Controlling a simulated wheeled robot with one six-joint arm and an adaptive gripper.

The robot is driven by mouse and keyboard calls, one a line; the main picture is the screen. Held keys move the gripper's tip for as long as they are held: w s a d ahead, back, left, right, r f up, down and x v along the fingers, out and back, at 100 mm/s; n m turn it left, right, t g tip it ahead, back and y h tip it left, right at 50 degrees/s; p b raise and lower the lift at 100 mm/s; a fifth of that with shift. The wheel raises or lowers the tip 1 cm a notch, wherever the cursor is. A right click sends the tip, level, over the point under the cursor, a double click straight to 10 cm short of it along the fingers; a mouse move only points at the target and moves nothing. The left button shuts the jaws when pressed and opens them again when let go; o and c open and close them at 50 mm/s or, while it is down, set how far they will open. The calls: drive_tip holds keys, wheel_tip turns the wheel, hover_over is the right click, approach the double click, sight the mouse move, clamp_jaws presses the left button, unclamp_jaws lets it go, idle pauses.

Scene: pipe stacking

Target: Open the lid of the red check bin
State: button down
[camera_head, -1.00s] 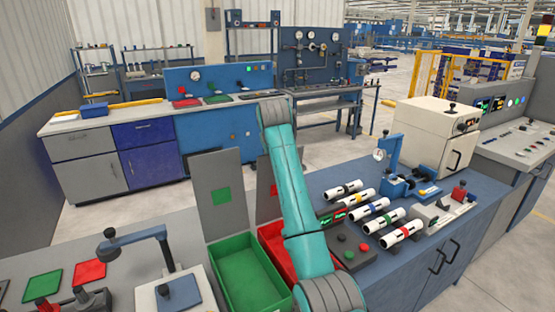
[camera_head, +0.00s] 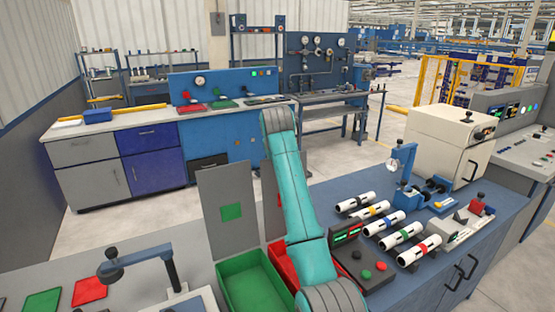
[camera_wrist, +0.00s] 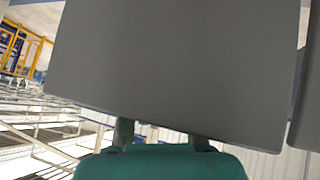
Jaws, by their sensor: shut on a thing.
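The red check bin (camera_head: 284,266) stands beside the green bin, mostly hidden behind my arm in the head view. Its grey lid (camera_head: 270,210), with a sliver of red marking, stands upright behind the bin, largely covered by my arm. In the wrist view a large flat grey panel (camera_wrist: 180,60), which looks like this lid, fills the upper middle. My gripper (camera_wrist: 162,130) is at the panel's lower edge in that view, its fingers shut on the lid edge. The fingertips are partly hidden by the panel, and the head view does not show the gripper.
The green bin (camera_head: 252,287) stands open, its grey lid (camera_head: 220,210) upright. Several white pipes with coloured bands (camera_head: 390,222) lie on the blue bench to the right. A small control box (camera_head: 362,262) sits close to my arm. A fixture (camera_head: 150,270) stands left.

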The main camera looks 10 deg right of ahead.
drive_tip(key=c, duration=0.9)
unclamp_jaws()
drive_tip(key=shift+s+a+f, duration=0.1)
drive_tip(key=shift+a+f, duration=0.05)
drive_tip(key=shift+f, duration=0.55)
drive_tip(key=v, duration=1.2)
drive_tip(key=shift+r, duration=0.55)
